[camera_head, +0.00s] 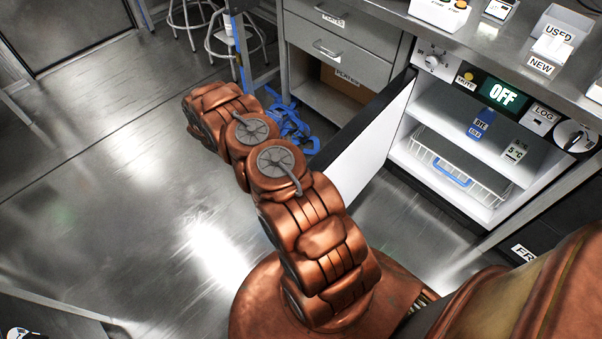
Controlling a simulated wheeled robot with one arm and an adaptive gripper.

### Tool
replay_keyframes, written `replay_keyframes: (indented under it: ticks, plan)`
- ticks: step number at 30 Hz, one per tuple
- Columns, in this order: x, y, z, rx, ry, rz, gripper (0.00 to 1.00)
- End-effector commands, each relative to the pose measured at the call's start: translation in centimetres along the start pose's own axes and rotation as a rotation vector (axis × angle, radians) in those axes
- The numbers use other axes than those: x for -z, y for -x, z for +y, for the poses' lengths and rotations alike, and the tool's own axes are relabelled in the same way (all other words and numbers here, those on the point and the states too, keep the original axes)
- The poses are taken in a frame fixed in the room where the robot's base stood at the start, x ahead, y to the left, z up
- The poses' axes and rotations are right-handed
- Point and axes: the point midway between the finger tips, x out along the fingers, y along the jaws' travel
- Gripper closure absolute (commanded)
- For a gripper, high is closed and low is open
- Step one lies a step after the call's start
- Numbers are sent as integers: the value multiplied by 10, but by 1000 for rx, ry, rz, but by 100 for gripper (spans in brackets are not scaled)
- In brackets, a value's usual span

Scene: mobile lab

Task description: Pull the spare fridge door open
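The spare fridge (445,128) is at right, under the counter. Its door (362,150) stands wide open, swung out to the left, with its white inner face showing. Inside are shelves and a wire basket (470,178) with a blue handle. My copper arm reaches up the middle and bends to the left in front of the door. Blue jointed parts (288,124) show beyond the arm, left of the door; they may be my gripper, but its fingers cannot be made out. Whether they touch the door's outer side is unclear.
A grey drawer cabinet (340,45) with an open lower shelf stands behind the door. Stools (215,25) are at the top. A panel reading OFF (503,95) is above the fridge opening. The metal floor at left is clear.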

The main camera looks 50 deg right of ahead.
Motion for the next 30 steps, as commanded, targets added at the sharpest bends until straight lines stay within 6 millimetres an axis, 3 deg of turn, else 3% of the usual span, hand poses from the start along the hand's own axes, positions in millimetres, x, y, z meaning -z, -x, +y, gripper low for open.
replay_keyframes:
  ticks: [2,3,10,26,30]
  plan:
    - [1,1,-2,-2,1,2,100]
    - [1,2,-2,-3,1,2,76]
    - [0,1,-1,-1,0,2,53]
    - [0,0,0,1,0,2,53]
    - [-9,0,0,1,0,2,53]
